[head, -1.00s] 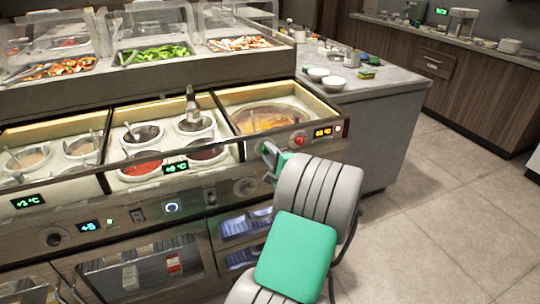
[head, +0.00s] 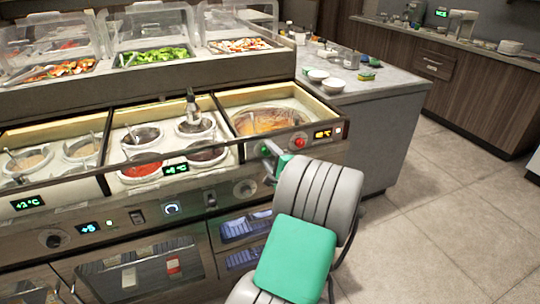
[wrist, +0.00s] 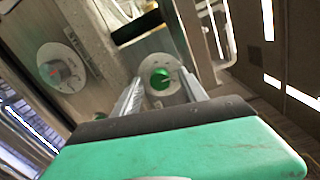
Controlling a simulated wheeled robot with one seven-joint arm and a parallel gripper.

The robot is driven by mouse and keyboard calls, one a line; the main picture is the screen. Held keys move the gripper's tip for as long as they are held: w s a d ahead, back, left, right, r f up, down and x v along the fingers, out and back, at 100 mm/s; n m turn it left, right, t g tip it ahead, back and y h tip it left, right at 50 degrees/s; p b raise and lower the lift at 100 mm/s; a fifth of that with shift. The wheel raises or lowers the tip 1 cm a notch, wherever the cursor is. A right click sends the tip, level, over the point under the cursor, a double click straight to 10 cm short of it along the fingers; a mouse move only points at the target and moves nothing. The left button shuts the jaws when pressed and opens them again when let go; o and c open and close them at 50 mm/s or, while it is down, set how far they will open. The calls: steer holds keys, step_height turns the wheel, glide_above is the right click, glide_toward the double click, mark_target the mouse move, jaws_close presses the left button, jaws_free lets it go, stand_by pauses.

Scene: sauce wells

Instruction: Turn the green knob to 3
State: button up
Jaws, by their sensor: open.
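The green knob (wrist: 161,78) sits on a pale round plate (wrist: 178,94) on the counter's metal front, in the middle of the wrist view. Its scale marks are too small to read. My gripper (wrist: 156,76) is open, with one finger to each side of the knob in the picture. I cannot tell whether either finger touches it. In the head view my gripper (head: 271,158) is at the counter front, below the red button (head: 299,142).
Another round dial (wrist: 62,68) is left of the knob in the wrist view. Sauce wells lie above. The floor (head: 440,200) at right is clear.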

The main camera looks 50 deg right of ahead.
steer(key=v, duration=0.7)
steer(key=shift+s+a, duration=0.2)
steer(key=shift+s, duration=0.15)
steer(key=w+a+r+n+g+y+p, duration=0.25)
steer(key=w+a+n+y+p, duration=0.35)
steer(key=a, duration=0.7)
steer(key=w+a+r+n+g+y+p, duration=0.1)
steer(key=w+a+n+g+y+p, duration=0.2)
steer(key=w+a+n, duration=0.8)
steer(key=s+a+r+n+g+p, duration=0.3)
steer(key=s+a+r+n+p, duration=0.1)
steer(key=s+a, duration=0.4)
steer(key=s+a+r+n+g+p, duration=0.4)
steer(key=s+a, duration=0.5)
steer(key=a, duration=0.3)
steer(key=shift+r+n+h, duration=0.35)
steer(key=shift+n+h, duration=0.05)
steer(key=shift+n, duration=0.2)
